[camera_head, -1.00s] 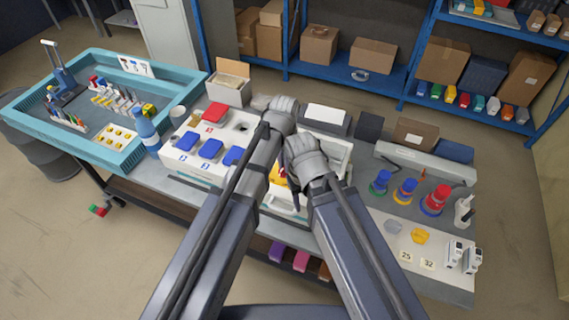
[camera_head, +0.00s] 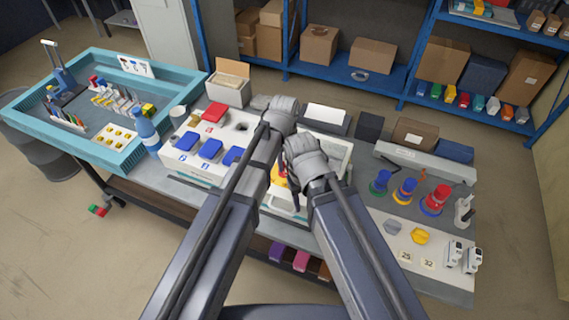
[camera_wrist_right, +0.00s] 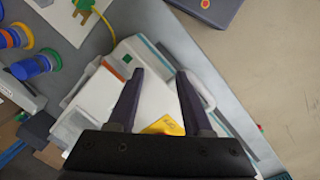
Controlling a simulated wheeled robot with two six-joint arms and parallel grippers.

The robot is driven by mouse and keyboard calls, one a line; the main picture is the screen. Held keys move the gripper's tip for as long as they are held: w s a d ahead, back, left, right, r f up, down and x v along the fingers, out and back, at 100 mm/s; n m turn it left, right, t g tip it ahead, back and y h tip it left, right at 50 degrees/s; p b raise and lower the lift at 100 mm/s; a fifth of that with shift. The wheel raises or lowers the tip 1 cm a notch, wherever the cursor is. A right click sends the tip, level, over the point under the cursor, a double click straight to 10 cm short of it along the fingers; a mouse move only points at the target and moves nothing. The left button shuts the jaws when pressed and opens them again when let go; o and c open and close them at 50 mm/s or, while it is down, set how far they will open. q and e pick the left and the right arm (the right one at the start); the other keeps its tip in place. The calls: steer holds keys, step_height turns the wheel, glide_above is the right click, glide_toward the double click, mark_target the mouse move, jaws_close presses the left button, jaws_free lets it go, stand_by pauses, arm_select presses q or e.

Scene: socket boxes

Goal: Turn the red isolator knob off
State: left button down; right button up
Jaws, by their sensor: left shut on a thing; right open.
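A white box (camera_head: 334,165) stands between my arms in the head view and is mostly covered by them. A yellow patch with a little red (camera_head: 278,180) shows on its front side; the red knob itself is not clearly seen. In the right wrist view, a yellow plate (camera_wrist_right: 163,127) sits on the white box (camera_wrist_right: 152,105). My right gripper (camera_wrist_right: 160,74) is open above the box, one finger on each side of the plate. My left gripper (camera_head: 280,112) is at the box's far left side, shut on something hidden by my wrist.
A white panel with blue covers (camera_head: 210,149) and a red cover (camera_head: 215,112) stands left. A teal tray (camera_head: 125,160) is far left. Cartons (camera_head: 415,134) and a low grey box stand behind.

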mark_target(285, 167)
arm_select(q)
steer(key=shift+n, duration=1)
steer(key=c, duration=0.9)
jaws_free()
steer(key=shift+o, duration=0.2)
steer(key=shift+r, duration=0.1)
step_height(285, 167, up, 8)
steer(key=p, duration=0.8)
steer(key=shift+f, duration=0.25)
